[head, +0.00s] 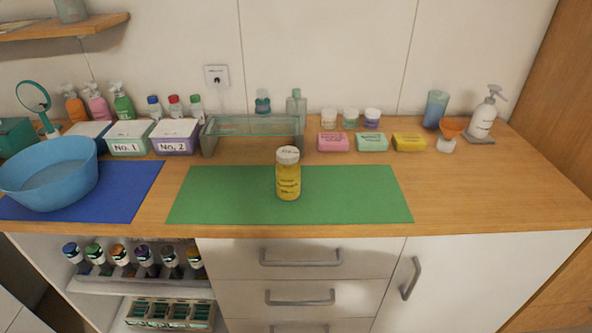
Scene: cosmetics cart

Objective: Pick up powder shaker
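A yellow jar with a pale grey lid (288,178), which looks like the powder shaker, stands upright on the green mat (215,195), a little right of its middle. Its front label is too small to read. Nothing touches it. Neither of my grippers is in the head view.
A blue basin (75,178) stands on the blue mat (122,198) at left. Behind the green mat are labelled boxes (174,143), a glass riser (252,125) and soap bars (333,142). A pump bottle (482,118) stands at the back right. The counter's right front (480,195) is clear.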

